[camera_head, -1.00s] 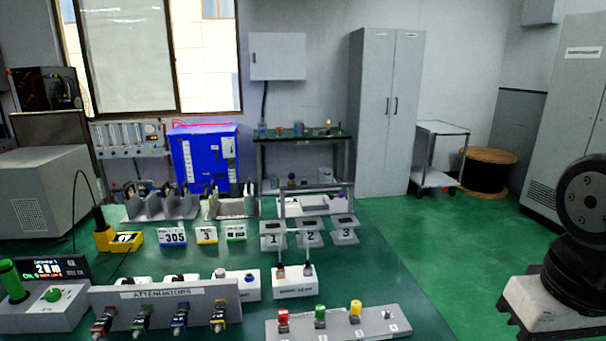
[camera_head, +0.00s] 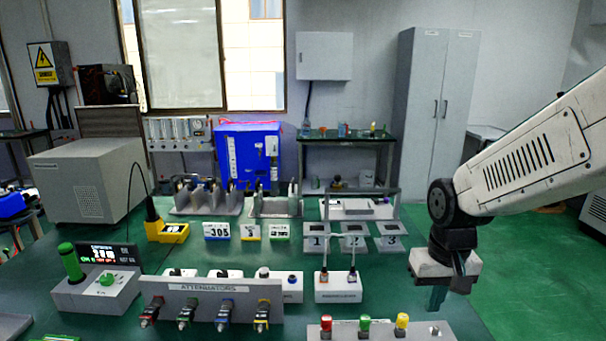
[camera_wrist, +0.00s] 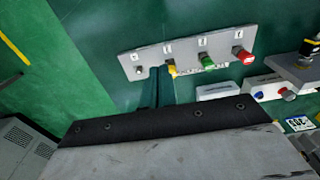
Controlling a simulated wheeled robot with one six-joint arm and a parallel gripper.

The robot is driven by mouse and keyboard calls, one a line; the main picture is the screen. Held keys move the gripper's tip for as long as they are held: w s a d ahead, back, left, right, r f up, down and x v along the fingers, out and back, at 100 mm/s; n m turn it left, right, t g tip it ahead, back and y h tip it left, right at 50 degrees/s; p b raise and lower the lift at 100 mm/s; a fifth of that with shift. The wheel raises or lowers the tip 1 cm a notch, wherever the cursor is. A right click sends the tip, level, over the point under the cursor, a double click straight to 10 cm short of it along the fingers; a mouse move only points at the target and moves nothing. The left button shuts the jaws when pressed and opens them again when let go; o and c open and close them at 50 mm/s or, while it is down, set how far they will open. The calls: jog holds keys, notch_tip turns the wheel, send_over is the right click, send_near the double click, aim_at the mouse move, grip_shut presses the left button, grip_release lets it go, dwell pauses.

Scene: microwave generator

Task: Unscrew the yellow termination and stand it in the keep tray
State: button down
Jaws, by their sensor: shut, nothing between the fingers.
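The yellow termination (camera_head: 402,322) sits on a grey port panel (camera_head: 345,334) at the bottom of the head view, beside a green one (camera_head: 365,324) and a red one (camera_head: 326,325). A bare port (camera_head: 434,330) is at the panel's right end. In the wrist view the yellow termination (camera_wrist: 172,69) is close beside my fingertips. My gripper (camera_head: 437,298) points down behind the panel's right end in the head view, shut and empty. In the wrist view my gripper (camera_wrist: 159,82) overlaps the panel's lower edge; contact cannot be told. I cannot tell which tray is the keep tray.
An attenuator panel (camera_head: 212,300) with several connectors stands to the left. A white two-cable block (camera_head: 338,288) is behind the port panel. Numbered stands (camera_head: 354,247) and grey racks (camera_head: 275,207) are farther back. Green floor is open right of the bench.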

send_near(405, 329)
jog(key=s, duration=0.2)
jog(key=shift+w+a+f, duration=0.1)
jog(key=shift+a+f, duration=0.1)
jog(key=shift+f, duration=1.8)
jog(key=shift+a+f, duration=0.2)
jog(key=shift+f, duration=1.8)
jog(key=shift+w, duration=0.25)
jog(key=shift+d, duration=0.1)
jog(key=shift+s, duration=0.3)
notch_tip(405, 329, up, 6)
